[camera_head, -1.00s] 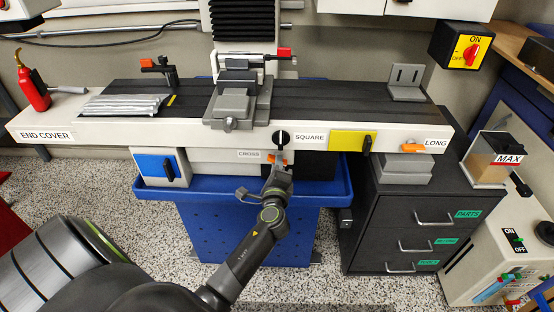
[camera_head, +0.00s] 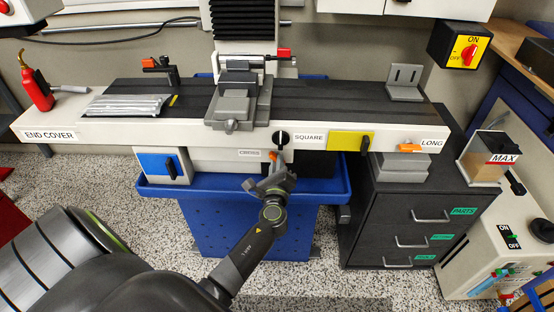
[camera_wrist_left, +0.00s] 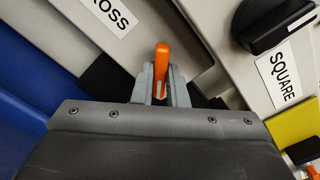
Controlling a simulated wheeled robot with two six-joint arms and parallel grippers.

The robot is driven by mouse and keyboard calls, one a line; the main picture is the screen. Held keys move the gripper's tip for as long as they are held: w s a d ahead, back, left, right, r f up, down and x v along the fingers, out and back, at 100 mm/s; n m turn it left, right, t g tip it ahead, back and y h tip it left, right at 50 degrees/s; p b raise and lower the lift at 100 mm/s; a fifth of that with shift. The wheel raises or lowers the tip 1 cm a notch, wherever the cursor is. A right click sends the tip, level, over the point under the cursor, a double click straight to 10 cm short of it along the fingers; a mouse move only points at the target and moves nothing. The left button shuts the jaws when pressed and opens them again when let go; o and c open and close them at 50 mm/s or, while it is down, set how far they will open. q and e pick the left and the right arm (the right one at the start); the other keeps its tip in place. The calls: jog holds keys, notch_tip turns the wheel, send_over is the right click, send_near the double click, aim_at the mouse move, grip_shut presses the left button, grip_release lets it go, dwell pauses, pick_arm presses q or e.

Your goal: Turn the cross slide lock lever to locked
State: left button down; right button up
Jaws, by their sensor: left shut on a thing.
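The cross slide lock lever is a small orange lever (camera_head: 273,156) beside the CROSS label (camera_head: 250,153), under the front of the white machine table (camera_head: 210,136). My left gripper (camera_head: 274,165) reaches up to it from below. In the left wrist view the orange lever (camera_wrist_left: 161,65) stands between the two grey fingertips (camera_wrist_left: 160,85), which are shut on it. Its lower part is partly hidden by the fingers. The CROSS label (camera_wrist_left: 110,15) is at the upper left there. My right gripper is not in view.
A black knob (camera_head: 281,138) by the SQUARE label (camera_head: 309,138) sits just above the lever. The blue tray edge (camera_head: 325,190) lies below. A second orange lever (camera_head: 409,148) is by the LONG label. A drawer cabinet (camera_head: 395,225) stands at right.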

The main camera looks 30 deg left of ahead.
pick_arm(q)
jog(key=m+p, duration=0.2)
jog(key=m, duration=0.2)
jog(key=shift+f+m+p, duration=0.1)
jog(key=shift+m+p, duration=0.2)
dwell(0.4)
jog(key=m+p, duration=0.2)
jog(key=m, duration=0.2)
jog(key=c, duration=1.3)
grip_release()
